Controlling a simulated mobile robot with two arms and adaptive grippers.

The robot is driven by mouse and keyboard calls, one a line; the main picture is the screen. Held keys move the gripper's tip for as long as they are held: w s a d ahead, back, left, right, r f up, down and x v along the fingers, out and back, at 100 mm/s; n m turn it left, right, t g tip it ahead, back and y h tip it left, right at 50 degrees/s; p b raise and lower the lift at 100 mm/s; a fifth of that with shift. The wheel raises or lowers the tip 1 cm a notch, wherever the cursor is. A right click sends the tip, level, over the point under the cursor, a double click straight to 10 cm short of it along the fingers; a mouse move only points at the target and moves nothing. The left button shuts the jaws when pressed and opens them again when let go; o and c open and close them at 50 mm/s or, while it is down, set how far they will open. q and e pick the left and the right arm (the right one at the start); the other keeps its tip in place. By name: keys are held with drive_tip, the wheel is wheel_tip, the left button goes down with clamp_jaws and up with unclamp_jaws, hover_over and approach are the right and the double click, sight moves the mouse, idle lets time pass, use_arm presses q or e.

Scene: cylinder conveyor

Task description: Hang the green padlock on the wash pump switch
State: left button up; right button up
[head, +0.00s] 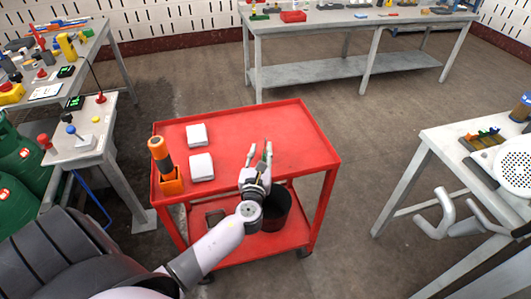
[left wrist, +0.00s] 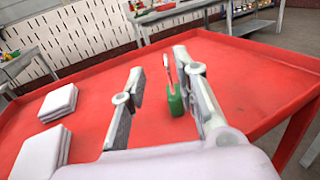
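The green padlock (left wrist: 176,101) stands on the red cart top in the left wrist view, with its thin shackle upward. My left gripper (left wrist: 158,70) is open around it. The padlock is close to the right finger, with a clear gap to the left finger; I cannot tell whether it touches. In the head view my left gripper (head: 259,152) is over the right half of the cart, and I cannot make out the padlock there. Pale curved pieces at the right edge may be my right gripper; its state is unclear. I cannot identify the wash pump switch for certain.
The red cart (head: 228,117) also carries two white stacks (head: 201,166) and an orange holder (head: 171,184) with a cylinder. A small stand (head: 88,148) at left has red and blue knobs. Benches stand left, behind and right.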

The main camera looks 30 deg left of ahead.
use_arm(q)
drive_tip(key=shift+d+x, duration=0.15)
drive_tip(key=shift+x, duration=1.35)
drive_tip(key=shift+d+x, duration=0.15)
drive_tip(key=shift+x, duration=1.3)
drive_tip(key=shift+w, duration=0.1)
drive_tip(key=shift+r, duration=0.1)
drive_tip(key=shift+c, duration=0.4)
clamp_jaws()
